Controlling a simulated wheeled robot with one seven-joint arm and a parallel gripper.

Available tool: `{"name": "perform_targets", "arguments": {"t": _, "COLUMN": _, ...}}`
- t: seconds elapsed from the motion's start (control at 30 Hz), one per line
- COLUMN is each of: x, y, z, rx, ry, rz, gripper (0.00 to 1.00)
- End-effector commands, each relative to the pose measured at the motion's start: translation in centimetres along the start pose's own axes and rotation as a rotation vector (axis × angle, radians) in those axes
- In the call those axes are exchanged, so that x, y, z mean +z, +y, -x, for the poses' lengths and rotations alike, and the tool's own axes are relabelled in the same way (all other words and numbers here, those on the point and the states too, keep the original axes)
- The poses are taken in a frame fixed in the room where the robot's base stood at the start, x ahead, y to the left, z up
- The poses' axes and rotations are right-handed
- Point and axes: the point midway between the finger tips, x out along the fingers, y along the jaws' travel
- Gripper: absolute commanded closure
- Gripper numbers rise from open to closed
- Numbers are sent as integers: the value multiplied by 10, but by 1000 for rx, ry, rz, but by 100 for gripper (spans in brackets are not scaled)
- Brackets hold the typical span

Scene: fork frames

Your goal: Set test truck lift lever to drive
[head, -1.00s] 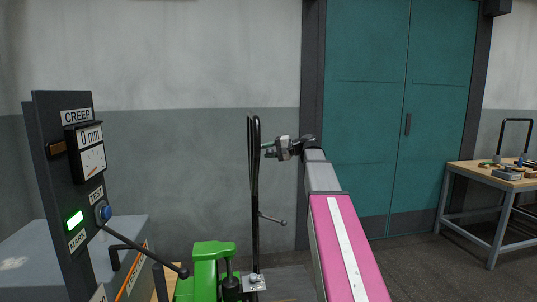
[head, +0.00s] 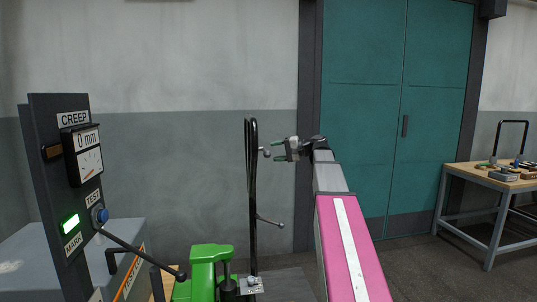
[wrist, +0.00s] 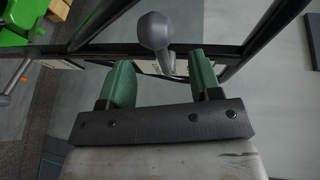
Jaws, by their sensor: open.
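The truck is green (head: 210,255) with a tall black loop handle (head: 252,195) in the head view. A small ball-ended lever (head: 266,153) sits at the handle's upper part. Its grey ball knob (wrist: 155,30) is large in the wrist view, just beyond my fingertips and near the gap between them. A second ball-ended rod (head: 270,220) sticks out lower on the handle; no lever labels are readable. My gripper (head: 279,151), with green fingers that also show in the wrist view (wrist: 162,72), is open and empty, right of the upper knob.
A workbench (head: 500,185) stands far right, beyond teal doors (head: 385,110).

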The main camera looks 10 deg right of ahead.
Motion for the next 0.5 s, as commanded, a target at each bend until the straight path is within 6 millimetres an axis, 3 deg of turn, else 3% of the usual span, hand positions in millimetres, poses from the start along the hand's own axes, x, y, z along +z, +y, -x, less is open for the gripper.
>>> {"name": "perform_targets", "arguments": {"t": 0.23, "x": 0, "y": 0, "z": 42, "rx": 0, "ry": 1, "rz": -1, "gripper": 42}}
{"name": "perform_targets", "arguments": {"t": 0.5, "x": 0, "y": 1, "z": 59, "rx": 0, "ry": -1, "rz": -1, "gripper": 42}}
